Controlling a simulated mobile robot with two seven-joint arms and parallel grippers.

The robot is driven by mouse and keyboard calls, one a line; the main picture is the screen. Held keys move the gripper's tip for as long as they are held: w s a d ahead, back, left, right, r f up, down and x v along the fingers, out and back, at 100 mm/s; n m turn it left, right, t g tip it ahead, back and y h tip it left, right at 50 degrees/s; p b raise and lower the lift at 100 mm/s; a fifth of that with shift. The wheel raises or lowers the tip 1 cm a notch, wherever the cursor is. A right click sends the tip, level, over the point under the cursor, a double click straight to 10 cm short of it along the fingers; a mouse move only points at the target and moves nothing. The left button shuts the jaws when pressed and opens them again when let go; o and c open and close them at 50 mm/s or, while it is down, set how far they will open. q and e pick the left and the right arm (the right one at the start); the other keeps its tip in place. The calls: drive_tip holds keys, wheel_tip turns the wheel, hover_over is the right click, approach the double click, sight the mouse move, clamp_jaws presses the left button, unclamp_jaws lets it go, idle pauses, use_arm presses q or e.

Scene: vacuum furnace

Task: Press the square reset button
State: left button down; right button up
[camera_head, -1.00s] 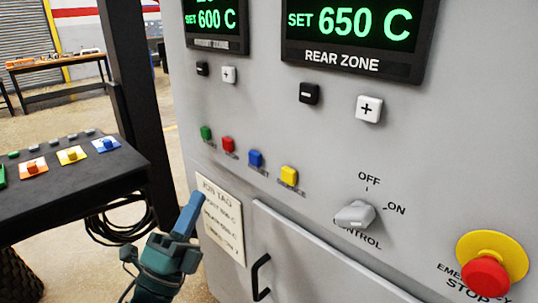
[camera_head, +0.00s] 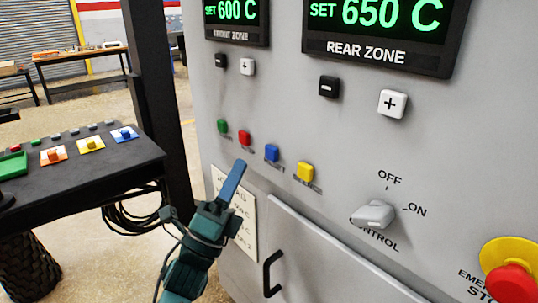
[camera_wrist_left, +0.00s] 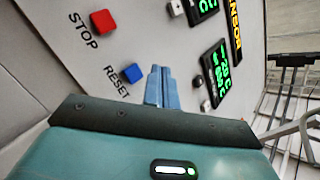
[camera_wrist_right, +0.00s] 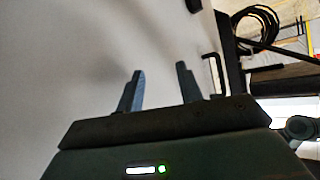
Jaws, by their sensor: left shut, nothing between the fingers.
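The square reset button is blue (camera_head: 272,153), third in a row of small coloured buttons on the grey panel in the head view. It also shows in the left wrist view (camera_wrist_left: 133,71), with the word RESET beside it. My left gripper (camera_head: 239,164) is shut and empty, its tip just below the red button and lower left of the blue one in the picture. In the left wrist view its fingertips (camera_wrist_left: 161,68) are to the right of the blue button, apart from it in the picture. My right gripper (camera_wrist_right: 160,69) is open and empty near a pale surface.
A red stop button (camera_head: 244,138) and a yellow button (camera_head: 305,171) flank the blue one; a green button (camera_head: 222,126) is farther left. A control knob (camera_head: 373,213) and emergency stop (camera_head: 511,283) are at right. A black console (camera_head: 90,165) stands left.

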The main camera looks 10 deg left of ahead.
sight(271, 153)
use_arm(q)
drive_tip(key=shift+w+d+b, duration=0.45)
drive_tip(key=shift+w+d, duration=0.7)
drive_tip(key=shift+w, duration=0.3)
idle(0.6)
drive_tip(key=shift+w, duration=0.1)
idle(0.4)
drive_tip(key=shift+w+d, duration=0.25)
